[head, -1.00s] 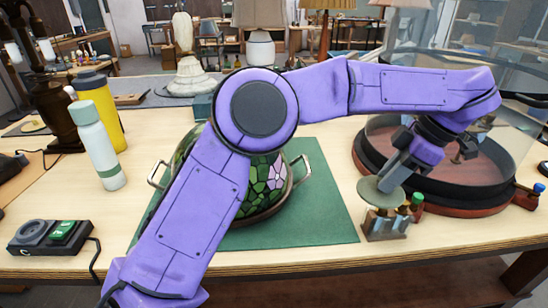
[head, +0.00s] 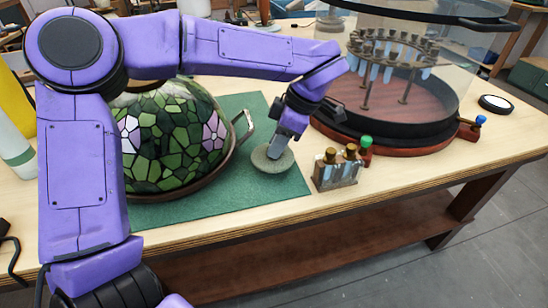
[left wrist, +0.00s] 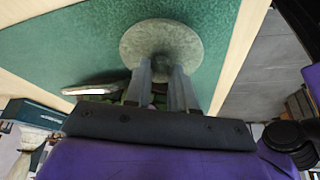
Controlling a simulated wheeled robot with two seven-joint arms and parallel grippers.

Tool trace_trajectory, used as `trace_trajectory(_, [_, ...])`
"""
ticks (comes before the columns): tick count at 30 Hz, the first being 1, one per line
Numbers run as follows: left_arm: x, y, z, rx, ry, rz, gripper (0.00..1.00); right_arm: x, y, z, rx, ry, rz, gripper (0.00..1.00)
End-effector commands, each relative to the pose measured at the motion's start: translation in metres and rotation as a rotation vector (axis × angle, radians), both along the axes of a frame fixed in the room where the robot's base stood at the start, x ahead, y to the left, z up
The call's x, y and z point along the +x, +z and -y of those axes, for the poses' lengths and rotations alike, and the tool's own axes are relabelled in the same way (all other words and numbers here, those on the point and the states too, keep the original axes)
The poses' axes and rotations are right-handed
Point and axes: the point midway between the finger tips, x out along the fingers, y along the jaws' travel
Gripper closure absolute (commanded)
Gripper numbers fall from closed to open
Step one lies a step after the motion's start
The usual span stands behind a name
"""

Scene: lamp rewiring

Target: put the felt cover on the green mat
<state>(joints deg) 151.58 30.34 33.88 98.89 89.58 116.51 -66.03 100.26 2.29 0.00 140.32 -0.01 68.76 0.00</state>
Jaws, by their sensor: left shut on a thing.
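The felt cover (head: 272,160) is a grey-green disc with a small knob. It is over the right part of the green mat (head: 215,208); whether it touches the mat I cannot tell. My left gripper (head: 275,148) is shut on the cover's knob. The left wrist view shows the fingers (left wrist: 165,80) closed around the knob, with the cover's disc (left wrist: 160,38) in front of the mat (left wrist: 60,50). My right gripper is not in view.
A stained-glass lamp shade (head: 170,135) in a pan with handles stands on the mat, left of the cover. A small vial rack (head: 337,176) with several vials stands just right of the mat. A large round glass case (head: 400,120) stands behind it.

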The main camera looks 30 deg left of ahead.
Motion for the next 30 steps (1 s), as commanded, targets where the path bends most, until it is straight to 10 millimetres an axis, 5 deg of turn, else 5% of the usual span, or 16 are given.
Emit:
trace_trajectory(7, [-0.006, -0.038, -0.007, -0.001, 0.001, -0.004, 1.0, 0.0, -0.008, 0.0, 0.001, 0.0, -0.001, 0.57])
trace_trajectory(18, [-0.006, -0.043, -0.007, 0.0, 0.001, 0.0, 1.0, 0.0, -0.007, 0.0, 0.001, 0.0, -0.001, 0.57])
trace_trajectory(19, [-0.005, -0.043, -0.007, 0.0, 0.001, 0.0, 0.69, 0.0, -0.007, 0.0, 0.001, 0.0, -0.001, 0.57])
trace_trajectory(21, [-0.005, -0.042, -0.007, 0.0, 0.001, 0.0, 0.5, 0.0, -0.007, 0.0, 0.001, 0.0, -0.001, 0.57])
trace_trajectory(30, [-0.005, -0.04, -0.007, 0.0, 0.001, 0.002, 0.5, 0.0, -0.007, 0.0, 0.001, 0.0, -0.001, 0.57])
